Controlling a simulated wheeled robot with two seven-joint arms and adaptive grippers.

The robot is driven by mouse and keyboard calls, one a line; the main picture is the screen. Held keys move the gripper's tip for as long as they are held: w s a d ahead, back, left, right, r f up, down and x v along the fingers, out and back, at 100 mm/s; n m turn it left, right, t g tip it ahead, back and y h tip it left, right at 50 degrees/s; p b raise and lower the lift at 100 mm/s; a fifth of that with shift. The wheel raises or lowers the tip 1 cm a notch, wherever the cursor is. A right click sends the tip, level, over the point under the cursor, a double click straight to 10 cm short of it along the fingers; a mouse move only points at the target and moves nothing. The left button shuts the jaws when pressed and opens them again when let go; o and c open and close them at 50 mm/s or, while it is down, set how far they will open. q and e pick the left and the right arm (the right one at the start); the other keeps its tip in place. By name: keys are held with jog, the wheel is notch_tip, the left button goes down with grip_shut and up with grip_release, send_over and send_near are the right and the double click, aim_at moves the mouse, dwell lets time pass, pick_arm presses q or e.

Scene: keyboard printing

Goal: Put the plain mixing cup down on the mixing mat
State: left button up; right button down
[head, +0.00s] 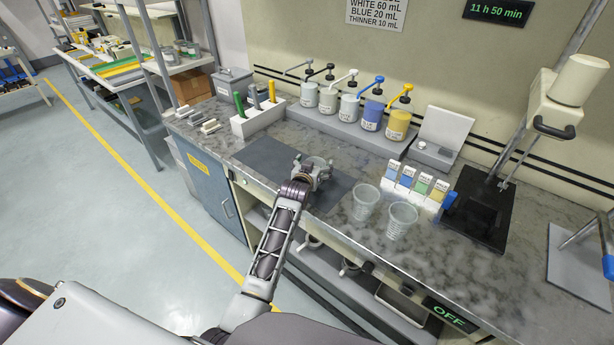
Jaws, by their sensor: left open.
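The plain mixing cup (321,161), clear and small in the picture, stands at my left gripper (314,172), over the dark grey mixing mat (266,160). The gripper is open, with its fingers around or right beside the cup. The gripper hides much of the cup, and I cannot tell whether its base touches the mat. My right gripper is out of view.
Two clear cups (365,203) (401,221) stand right of the mat. Pump bottles (349,107) line the back, with a white holder of coloured sticks (257,121) at the left. Small labelled boxes (421,184) and a black-based stand (478,213) are at the right.

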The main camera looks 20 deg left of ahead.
pick_arm(q)
jog(key=v, duration=1)
jog(key=shift+s, duration=0.35)
